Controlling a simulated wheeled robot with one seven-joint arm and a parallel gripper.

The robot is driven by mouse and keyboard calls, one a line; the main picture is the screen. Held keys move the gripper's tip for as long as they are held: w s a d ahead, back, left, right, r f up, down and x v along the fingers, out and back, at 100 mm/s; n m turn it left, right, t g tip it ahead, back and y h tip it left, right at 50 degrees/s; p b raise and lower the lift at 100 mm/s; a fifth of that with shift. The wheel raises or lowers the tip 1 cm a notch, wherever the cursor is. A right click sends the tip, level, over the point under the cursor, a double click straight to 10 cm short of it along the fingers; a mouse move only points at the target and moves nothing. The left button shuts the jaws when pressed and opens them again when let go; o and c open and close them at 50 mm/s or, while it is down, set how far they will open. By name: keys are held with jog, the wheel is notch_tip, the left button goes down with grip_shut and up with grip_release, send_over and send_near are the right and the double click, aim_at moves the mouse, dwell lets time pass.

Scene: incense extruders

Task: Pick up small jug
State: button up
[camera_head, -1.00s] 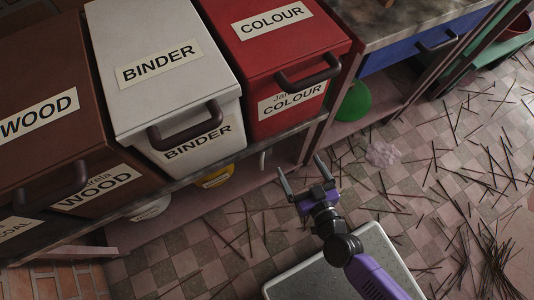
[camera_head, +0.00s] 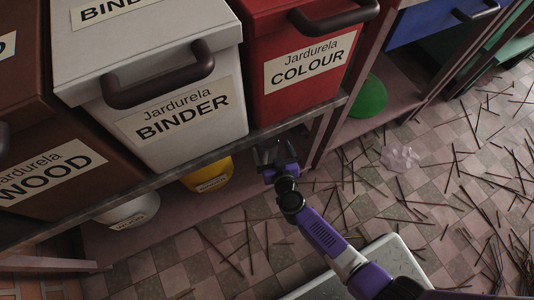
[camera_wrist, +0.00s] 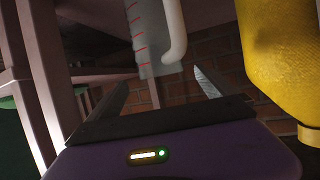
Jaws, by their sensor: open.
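The small jug (camera_wrist: 146,40) is grey and see-through, with red measuring marks and a pale handle on its right side in the wrist view. That view looks upside down, with the jug entering from its top edge. My gripper (camera_wrist: 160,80) is open, and its two fingers stand either side of the jug's near end. I cannot tell whether the jug is between the fingertips or just beyond them. In the head view my gripper (camera_head: 277,155) is at the lower shelf opening under the red bin, and the jug is mostly hidden there.
A yellow container (camera_head: 208,175) is close beside the jug, large in the wrist view (camera_wrist: 285,50). A white container (camera_head: 128,211) stands further left on the shelf. The counter edge (camera_head: 215,151) and a shelf post (camera_head: 325,132) frame the opening. A green round thing (camera_head: 370,97) is to the right.

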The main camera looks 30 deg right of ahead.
jog(key=b+x, duration=0.2)
jog(key=x, duration=0.2)
jog(key=shift+w+f, duration=0.1)
jog(key=shift+f, duration=0.05)
jog(key=c, duration=2)
